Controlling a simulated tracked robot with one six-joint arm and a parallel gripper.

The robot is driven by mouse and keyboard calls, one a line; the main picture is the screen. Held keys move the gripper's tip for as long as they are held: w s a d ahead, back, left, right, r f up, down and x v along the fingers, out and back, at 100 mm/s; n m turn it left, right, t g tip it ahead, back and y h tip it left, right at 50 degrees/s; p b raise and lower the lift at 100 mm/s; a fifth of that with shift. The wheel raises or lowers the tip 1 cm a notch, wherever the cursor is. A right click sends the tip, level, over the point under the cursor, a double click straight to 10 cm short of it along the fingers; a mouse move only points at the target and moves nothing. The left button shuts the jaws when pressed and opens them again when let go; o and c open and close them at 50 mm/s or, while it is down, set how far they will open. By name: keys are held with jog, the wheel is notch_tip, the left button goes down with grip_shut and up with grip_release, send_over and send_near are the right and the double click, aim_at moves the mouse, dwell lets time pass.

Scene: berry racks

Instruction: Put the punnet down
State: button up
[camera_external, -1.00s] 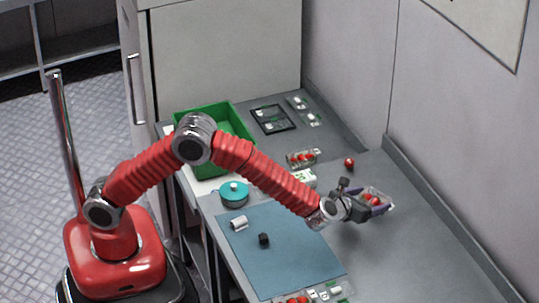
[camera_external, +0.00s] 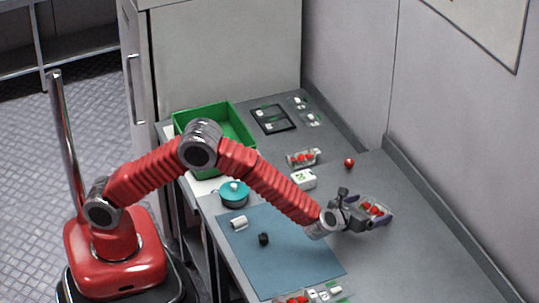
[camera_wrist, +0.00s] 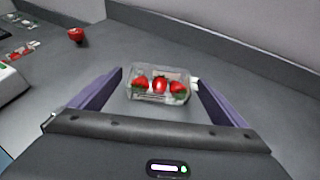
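The clear punnet with red strawberries (camera_external: 374,208) is low over or on the bare grey counter at the right. Whether its base touches the counter is hard to tell. My gripper (camera_external: 372,211) is around it, with a purple finger on each side. In the wrist view, the punnet (camera_wrist: 158,86) lies between the outer parts of the purple fingers of my gripper (camera_wrist: 157,76). Thin strips of grey counter show between the punnet and both fingers, so the gripper looks open. The punnet looks level.
A loose strawberry (camera_external: 349,162) and another punnet (camera_external: 302,158) lie farther back. A white box (camera_external: 303,179), a teal-lidded pot (camera_external: 234,193) and a blue mat (camera_external: 275,255) are to the left. A green crate (camera_external: 236,118) stands at the back. Counter right of my gripper is clear.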

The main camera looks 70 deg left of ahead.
jog(key=shift+r, duration=0.15)
jog(key=shift+s+d+r, duration=0.15)
jog(key=shift+s, duration=0.15)
jog(key=v, duration=1.1)
jog(key=shift+s, duration=0.15)
jog(key=s+a+r+n+g, duration=0.25)
jog(key=s+a+n, duration=0.25)
jog(key=a, duration=0.3)
jog(key=s+a+r+n+g+y, duration=0.1)
jog(key=s+a+r+n, duration=0.3)
jog(key=a, duration=0.3)
jog(key=s+a+r+n+g, duration=0.25)
jog(key=s+a+n, duration=0.25)
jog(key=a, duration=0.3)
jog(key=s+a+r+n+h, duration=0.1)
jog(key=s+a+n+h, duration=0.1)
jog(key=s+n, duration=0.6)
jog(key=s+a+n+h, duration=0.2)
jog(key=s+n+h, duration=0.2)
jog(key=s+n, duration=0.5)
jog(key=s, duration=0.7)
jog(key=shift+r+g, duration=0.35)
jog(key=shift+g, duration=0.05)
